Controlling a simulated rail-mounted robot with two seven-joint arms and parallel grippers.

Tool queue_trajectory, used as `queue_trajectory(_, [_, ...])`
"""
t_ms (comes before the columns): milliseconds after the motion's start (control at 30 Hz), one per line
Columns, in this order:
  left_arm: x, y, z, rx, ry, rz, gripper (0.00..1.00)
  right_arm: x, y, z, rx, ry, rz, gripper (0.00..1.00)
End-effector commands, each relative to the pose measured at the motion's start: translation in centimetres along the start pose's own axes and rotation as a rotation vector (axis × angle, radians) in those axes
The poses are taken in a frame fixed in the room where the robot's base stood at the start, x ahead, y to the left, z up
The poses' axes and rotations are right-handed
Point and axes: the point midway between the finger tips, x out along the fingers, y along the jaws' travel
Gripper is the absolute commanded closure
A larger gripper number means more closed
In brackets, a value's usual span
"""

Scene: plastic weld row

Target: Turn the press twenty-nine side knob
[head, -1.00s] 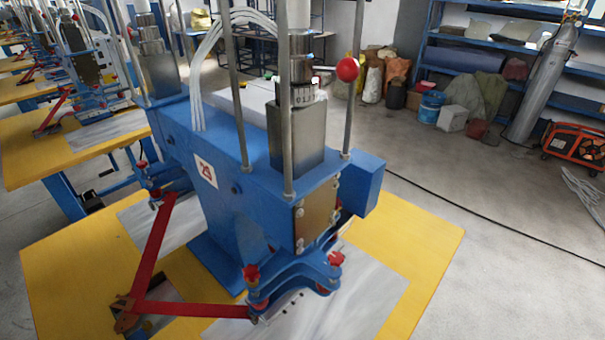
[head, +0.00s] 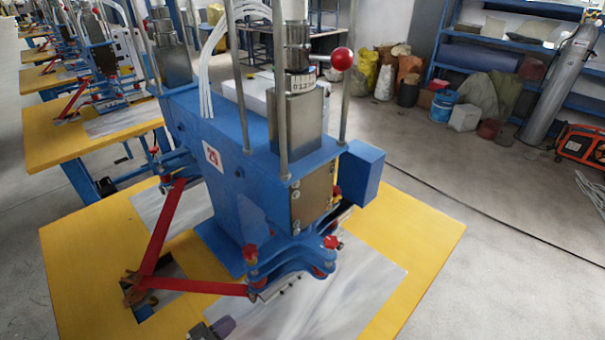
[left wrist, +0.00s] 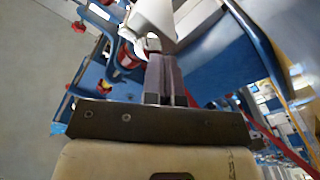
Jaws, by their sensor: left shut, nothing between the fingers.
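The blue press (head: 213,195) with a "29" label (head: 213,155) stands on a yellow table (head: 90,235). A red ball knob (head: 341,58) sticks out on a short rod to the right of its upper column. Smaller red star knobs (head: 331,243) sit on the low front clamp. My left gripper (head: 222,326) just shows at the bottom edge of the head view, in front of the press and well below the ball knob. In the left wrist view its fingers (left wrist: 165,72) are shut and empty, with blue press parts beyond. My right gripper is not seen.
Red folding arms (head: 160,235) spread left of the press over the table. A blue box (head: 361,172) juts from its right side. More presses on yellow tables (head: 90,140) line up at the back left. Floor to the right is open, crossed by a black cable.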

Motion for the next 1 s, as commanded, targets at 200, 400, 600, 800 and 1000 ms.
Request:
queue_trajectory(200, [1.0,-0.5,0.1,0.024,-0.009,0.004,1.0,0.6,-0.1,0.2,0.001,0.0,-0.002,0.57])
queue_trajectory(400, [3.2,-0.5,0.3,0.024,-0.009,0.004,1.0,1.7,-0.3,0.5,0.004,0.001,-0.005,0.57])
queue_trajectory(600, [5.2,-0.4,0.1,0.023,-0.009,0.004,1.0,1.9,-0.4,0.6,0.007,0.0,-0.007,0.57])
queue_trajectory(800, [6.6,-0.4,0.1,0.023,-0.009,0.003,1.0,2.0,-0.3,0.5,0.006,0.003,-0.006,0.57])
queue_trajectory(1000, [7.1,-0.4,0.2,0.021,-0.011,0.001,1.0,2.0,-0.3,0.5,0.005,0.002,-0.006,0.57])
